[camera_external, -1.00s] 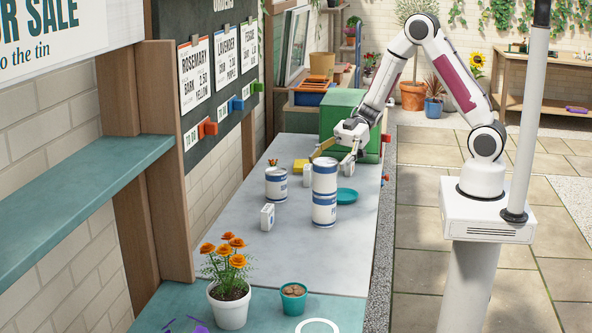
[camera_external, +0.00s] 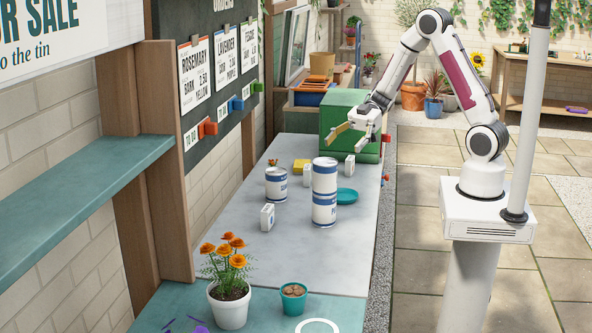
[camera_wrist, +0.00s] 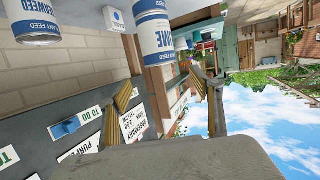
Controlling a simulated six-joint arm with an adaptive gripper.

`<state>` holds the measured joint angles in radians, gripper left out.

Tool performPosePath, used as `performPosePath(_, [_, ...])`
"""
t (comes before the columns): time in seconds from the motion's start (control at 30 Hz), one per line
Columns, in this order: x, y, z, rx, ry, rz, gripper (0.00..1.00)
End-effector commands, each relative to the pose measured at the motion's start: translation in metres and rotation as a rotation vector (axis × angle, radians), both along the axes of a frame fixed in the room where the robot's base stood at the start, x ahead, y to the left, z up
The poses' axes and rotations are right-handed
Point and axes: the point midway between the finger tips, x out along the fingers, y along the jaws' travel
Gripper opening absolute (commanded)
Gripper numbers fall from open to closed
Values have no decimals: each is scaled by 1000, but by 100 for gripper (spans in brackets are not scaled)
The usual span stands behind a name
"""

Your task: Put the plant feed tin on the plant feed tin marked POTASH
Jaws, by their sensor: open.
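In the external view, two white-and-blue tins stand stacked near the middle of the grey bench. The upper tin (camera_external: 324,177) sits upright on the lower tin (camera_external: 324,210); the lower tin's lettering is too small to read. A third tin (camera_external: 276,185) stands apart to their left. My gripper (camera_external: 350,134) is open and empty, above and beyond the stack, clear of it. In the wrist view, its fingers (camera_wrist: 165,97) are apart with nothing between. That view shows a tin lettered LIME (camera_wrist: 152,37) and another lettered SEAWEED (camera_wrist: 36,24).
Small white boxes stand near the tins, one in front (camera_external: 267,217) and one behind (camera_external: 349,166). A teal saucer (camera_external: 347,196) lies right of the stack. A green box (camera_external: 341,112) stands at the back. A marigold pot (camera_external: 229,305) stands in front. The bench's front middle is clear.

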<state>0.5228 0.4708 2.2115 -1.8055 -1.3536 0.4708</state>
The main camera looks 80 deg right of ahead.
Motion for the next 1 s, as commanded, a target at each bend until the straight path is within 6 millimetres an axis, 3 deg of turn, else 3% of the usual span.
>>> performPosePath(0.67, [2,-1,1,-11,-6,-9,65])
performPosePath(0.83, [17,-4,5,-66,-39,-66,65])
performPosePath(1.0, [44,-14,18,-172,-98,-184,65])
